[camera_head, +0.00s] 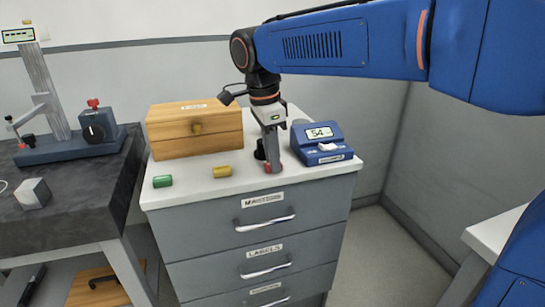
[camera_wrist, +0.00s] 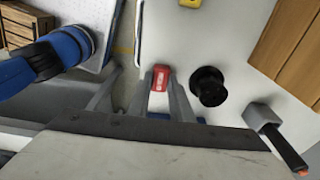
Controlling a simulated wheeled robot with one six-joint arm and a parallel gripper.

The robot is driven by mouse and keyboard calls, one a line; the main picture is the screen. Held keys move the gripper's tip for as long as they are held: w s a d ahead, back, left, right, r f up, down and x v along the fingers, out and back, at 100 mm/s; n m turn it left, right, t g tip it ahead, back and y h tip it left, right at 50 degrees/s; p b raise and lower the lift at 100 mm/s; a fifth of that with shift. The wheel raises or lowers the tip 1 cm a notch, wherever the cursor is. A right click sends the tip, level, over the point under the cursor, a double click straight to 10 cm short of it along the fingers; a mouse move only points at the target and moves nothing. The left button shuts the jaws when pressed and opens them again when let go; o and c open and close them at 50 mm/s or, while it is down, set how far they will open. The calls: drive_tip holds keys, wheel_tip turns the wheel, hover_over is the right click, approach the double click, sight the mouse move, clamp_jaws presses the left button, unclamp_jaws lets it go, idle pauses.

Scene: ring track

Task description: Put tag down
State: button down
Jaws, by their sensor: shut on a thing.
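A small red piece, which I take to be the tag, sits between the fingertips of my gripper (camera_wrist: 161,90). The red piece (camera_wrist: 160,76) shows clearly in the wrist view. In the head view, my gripper (camera_head: 272,160) points down over the front of the white cabinet top (camera_head: 240,190), with red showing at its tips. The jaws are shut on the red piece. It is very low over the top; I cannot tell whether it touches.
A blue device (camera_head: 320,143) with a display stands just right of my gripper. A black round object (camera_wrist: 208,86) is close beside the fingers. A wooden box (camera_head: 195,130) stands behind the cylinders.

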sight(268, 164)
drive_tip(key=c, duration=1.6)
unclamp_jaws()
drive_tip(key=shift+f, duration=0.1)
drive_tip(key=r, duration=0.4)
drive_tip(key=a+r, duration=0.1)
drive_tip(key=r, duration=0.7)
drive_tip(key=shift+s+a+r, duration=0.1)
drive_tip(key=shift+s+a, duration=0.1)
drive_tip(key=shift+d, duration=0.1)
